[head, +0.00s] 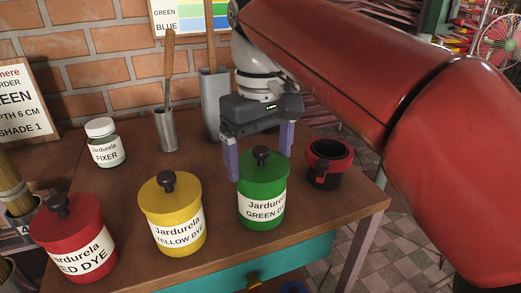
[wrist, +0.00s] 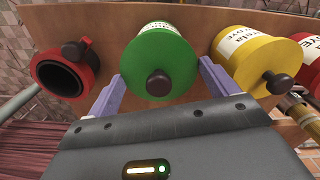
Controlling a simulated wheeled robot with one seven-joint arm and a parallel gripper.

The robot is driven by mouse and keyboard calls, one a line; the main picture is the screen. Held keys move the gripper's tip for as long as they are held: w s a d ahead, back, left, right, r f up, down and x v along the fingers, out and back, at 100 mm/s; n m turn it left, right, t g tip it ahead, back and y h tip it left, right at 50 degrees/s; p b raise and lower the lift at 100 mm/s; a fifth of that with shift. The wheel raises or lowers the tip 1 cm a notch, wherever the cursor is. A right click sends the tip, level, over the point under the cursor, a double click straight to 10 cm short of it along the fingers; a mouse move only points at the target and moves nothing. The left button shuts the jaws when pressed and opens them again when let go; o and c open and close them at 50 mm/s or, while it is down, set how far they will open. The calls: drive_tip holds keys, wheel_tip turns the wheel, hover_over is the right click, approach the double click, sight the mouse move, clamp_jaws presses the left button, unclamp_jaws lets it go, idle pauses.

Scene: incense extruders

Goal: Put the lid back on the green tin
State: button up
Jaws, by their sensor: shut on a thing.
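The green tin (head: 262,212), labelled as green dye, stands upright near the table's right end. Its green lid (head: 264,170) with a dark knob is at the tin's top and looks level; no gap shows between them. My gripper (head: 260,164) comes down from above with its two pale purple fingers on opposite sides of the lid, shut on it. In the wrist view the fingers (wrist: 160,75) flank the green lid (wrist: 157,60), its dark knob facing the camera. The exact contact of the lid's rim with the tin is hard to see.
A yellow tin (head: 172,222) and a red tin (head: 75,243) stand left of the green tin. An open black and red container (head: 327,167) stands close on the right, by the table edge. The fixer jar (head: 106,144) and a grey tool holder (head: 166,131) are behind.

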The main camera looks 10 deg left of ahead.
idle(0.4)
drive_tip(key=o, duration=0.8)
drive_tip(key=shift+r+p, duration=0.95)
drive_tip(key=shift+r, duration=2.55)
clamp_jaws()
